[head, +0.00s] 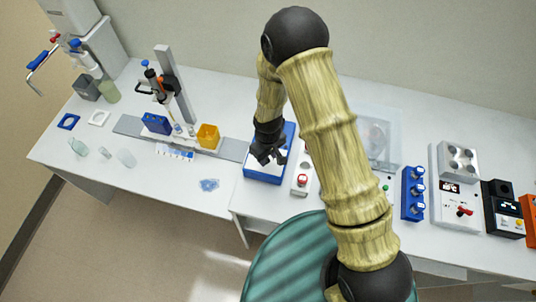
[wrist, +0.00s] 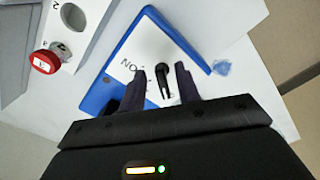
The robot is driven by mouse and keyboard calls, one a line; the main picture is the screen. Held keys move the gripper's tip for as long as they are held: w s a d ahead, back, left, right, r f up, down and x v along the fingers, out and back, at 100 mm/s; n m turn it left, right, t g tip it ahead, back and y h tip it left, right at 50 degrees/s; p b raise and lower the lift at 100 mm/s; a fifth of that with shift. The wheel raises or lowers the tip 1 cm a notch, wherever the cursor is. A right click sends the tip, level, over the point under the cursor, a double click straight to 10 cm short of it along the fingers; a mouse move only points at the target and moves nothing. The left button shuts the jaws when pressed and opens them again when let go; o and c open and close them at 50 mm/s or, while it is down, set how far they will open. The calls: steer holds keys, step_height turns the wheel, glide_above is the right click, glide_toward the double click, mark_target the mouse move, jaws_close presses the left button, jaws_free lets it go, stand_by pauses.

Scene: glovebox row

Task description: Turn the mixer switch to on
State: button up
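The mixer is a blue-edged box with a white top, seen in the head view (head: 262,176) and the wrist view (wrist: 134,47). Its switch is a black lever knob (wrist: 164,78) on the white top, with an "ON" mark (wrist: 128,64) beside it. My gripper (wrist: 160,69) is open, with one dark finger on each side of the knob. A gap shows on both sides, and I cannot tell how far down the fingers reach. In the head view my gripper (head: 268,158) is over the mixer and hides much of its top and the switch.
A narrow panel with a red button (head: 302,180) stands just right of the mixer; the button also shows in the wrist view (wrist: 45,62). A blue splotch (head: 209,185) lies on the bench to the left. A yellow container (head: 208,136) and several devices stand farther along.

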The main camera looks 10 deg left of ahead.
jaws_close()
steer(key=shift+s, duration=0.1)
steer(key=shift+m+b, duration=0.4)
steer(key=m+b, duration=0.2)
steer(key=m, duration=0.1)
steer(key=shift+s+a+f, duration=0.1)
steer(key=shift+a, duration=0.1)
steer(key=shift+s+a+m+b, duration=0.15)
steer(key=shift+m+b, duration=0.65)
steer(key=shift+m, duration=0.9)
